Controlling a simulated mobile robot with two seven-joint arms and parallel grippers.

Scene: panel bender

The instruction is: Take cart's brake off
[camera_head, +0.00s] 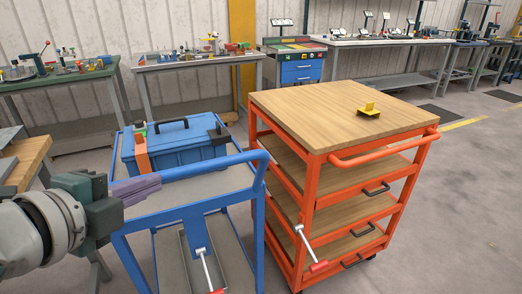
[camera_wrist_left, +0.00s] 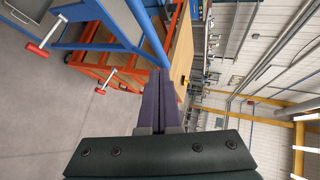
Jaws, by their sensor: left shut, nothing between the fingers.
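A blue cart (camera_head: 190,212) stands in front of me, with a silver brake lever ending in a red grip (camera_head: 207,268) hanging at its lower front. The same lever shows at the upper left of the left wrist view (camera_wrist_left: 48,36). An orange cart (camera_head: 318,190) with a wooden top stands to its right. It has a similar red-tipped lever (camera_head: 308,247) on its near left post, which also shows in the left wrist view (camera_wrist_left: 105,82). My left gripper (camera_head: 156,182) is shut and empty, in front of the blue cart's left side, apart from both levers. My right gripper is out of view.
A blue toolbox (camera_head: 176,146) sits on the blue cart's top. A small yellow part (camera_head: 369,109) lies on the orange cart. Workbenches (camera_head: 200,63) line the wall. Open concrete floor (camera_head: 450,200) lies to the right.

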